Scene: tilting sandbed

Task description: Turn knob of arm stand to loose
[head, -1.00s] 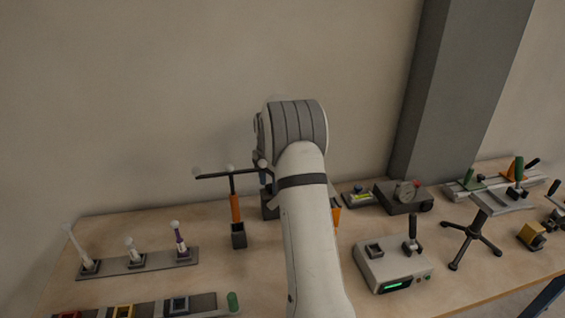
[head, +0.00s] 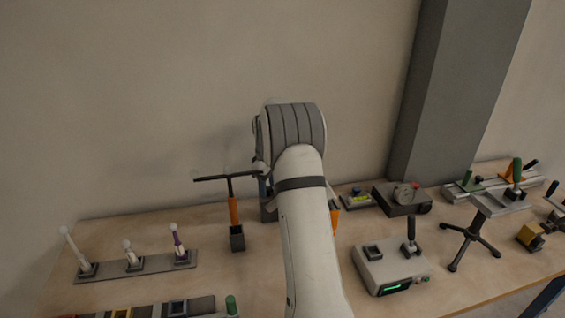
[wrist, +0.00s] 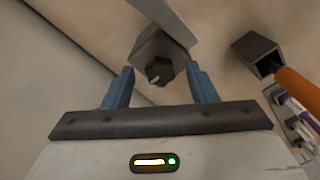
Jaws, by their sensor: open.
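The dark round knob (wrist: 159,71) is on a grey block of the arm stand (wrist: 152,46) in the wrist view. A pale flat bar runs from the block toward the top of that view. My gripper (wrist: 160,80) is open, with one blue finger on each side of the knob. Gaps show between the fingers and the knob, and I cannot tell how deep it sits between them. In the head view, my arm hides most of the stand; a dark part of it (head: 268,211) shows left of the arm.
An orange-handled T-shaped tool (head: 234,211) stands in a dark holder (head: 237,240) close left of the stand. A rack with white-tipped pieces (head: 135,264) lies farther left. A grey lever box (head: 390,265) and a gauge box (head: 403,197) stand to the right. The wall is behind.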

